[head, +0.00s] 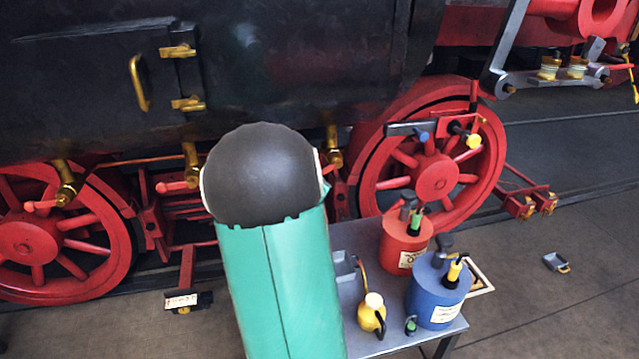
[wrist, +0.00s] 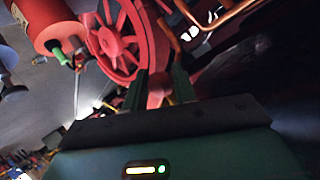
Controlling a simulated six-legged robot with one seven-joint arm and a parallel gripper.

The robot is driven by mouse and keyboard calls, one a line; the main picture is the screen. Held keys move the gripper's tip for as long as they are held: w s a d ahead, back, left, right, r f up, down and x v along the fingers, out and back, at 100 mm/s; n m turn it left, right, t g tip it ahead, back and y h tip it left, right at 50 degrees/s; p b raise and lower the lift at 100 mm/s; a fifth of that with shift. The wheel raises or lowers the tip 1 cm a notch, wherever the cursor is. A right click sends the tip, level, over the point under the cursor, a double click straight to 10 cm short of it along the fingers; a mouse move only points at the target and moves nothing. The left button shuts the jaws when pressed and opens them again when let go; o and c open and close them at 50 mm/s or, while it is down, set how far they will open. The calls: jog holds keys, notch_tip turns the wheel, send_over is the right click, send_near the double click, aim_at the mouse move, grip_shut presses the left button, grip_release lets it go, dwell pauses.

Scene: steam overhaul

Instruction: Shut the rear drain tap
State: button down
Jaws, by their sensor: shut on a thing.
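In the wrist view my gripper (wrist: 159,80) is shut on a red lever end (wrist: 158,92), which sits between its two dark green fingers. It looks like a tap handle; the tap body behind it is not clear. In the head view my green arm with its dark round joint covers my gripper and whatever it holds. Brass drain taps hang under the black locomotive side: a left tap (head: 67,188) with a red lever, a middle tap (head: 191,165) with a red lever, and a right tap (head: 334,150) partly beside my arm. I cannot tell which one is held.
A grey metal table (head: 398,335) stands close right of my arm. On it are a red can (head: 405,245), a blue can (head: 437,295) and a yellow oiler (head: 371,315). Red spoked wheels (head: 435,175) stand behind. Floor at right is mostly clear, with a small grey tray (head: 556,262).

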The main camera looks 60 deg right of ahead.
jog(key=shift+w+a+r+m+t+y, duration=0.1)
jog(key=shift+r+m+t+y, duration=0.25)
jog(key=shift+r, duration=0.2)
jog(key=shift+w+r+m+t+y, duration=0.1)
jog(key=shift+r+m+t+y, duration=0.15)
jog(key=shift+r+m, duration=0.25)
jog(key=shift+r+m+t+y, duration=0.3)
jog(key=shift+r+m+y, duration=0.25)
jog(key=shift+r, duration=0.5)
jog(key=c, duration=1.2)
grip_release()
jog(key=shift+f, duration=0.15)
jog(key=shift+a, duration=0.15)
jog(key=v, duration=1.3)
jog(key=shift+s+r, duration=0.3)
